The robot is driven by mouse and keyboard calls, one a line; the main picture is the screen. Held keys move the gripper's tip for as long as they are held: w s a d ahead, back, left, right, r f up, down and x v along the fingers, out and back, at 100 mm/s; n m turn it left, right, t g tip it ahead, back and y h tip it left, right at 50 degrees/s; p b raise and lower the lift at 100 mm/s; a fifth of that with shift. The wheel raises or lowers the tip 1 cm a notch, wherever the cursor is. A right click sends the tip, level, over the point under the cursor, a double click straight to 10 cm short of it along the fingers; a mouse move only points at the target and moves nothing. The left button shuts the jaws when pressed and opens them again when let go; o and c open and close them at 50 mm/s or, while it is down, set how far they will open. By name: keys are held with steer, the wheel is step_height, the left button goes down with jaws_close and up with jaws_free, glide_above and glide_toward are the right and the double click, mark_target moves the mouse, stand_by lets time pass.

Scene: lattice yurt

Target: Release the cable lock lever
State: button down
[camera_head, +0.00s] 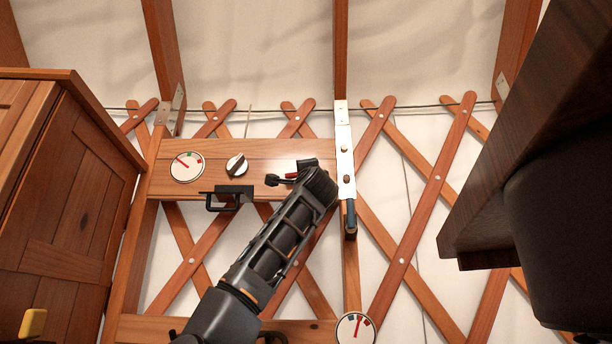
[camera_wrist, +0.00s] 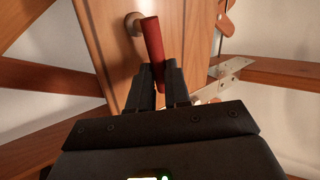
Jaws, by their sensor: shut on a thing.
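A red lever (camera_wrist: 153,40) shows in the wrist view, standing out from a wooden board beside a round pale pivot (camera_wrist: 132,23). My gripper (camera_wrist: 163,78) is shut on it, with one dark finger on each side of its lower part. In the head view my arm reaches up from below to the right part of the wooden panel (camera_head: 215,150). There, only a small red piece of the lever (camera_head: 291,175) shows beside my gripper. No label shows whether this is the cable lock lever.
A round dial (camera_head: 187,167), a knob (camera_head: 236,164) and a black bracket (camera_head: 228,196) sit left on the panel. A metal plate (camera_head: 343,140) with a dark handle (camera_head: 350,218) is close on the right. A cabinet (camera_head: 70,190) stands left; a dark tabletop (camera_head: 540,130) overhangs right.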

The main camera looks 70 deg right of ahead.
steer(key=c, duration=1.1)
jaws_free()
steer(key=b+v, duration=0.2)
steer(key=v, duration=0.6)
steer(key=shift+d, duration=0.1)
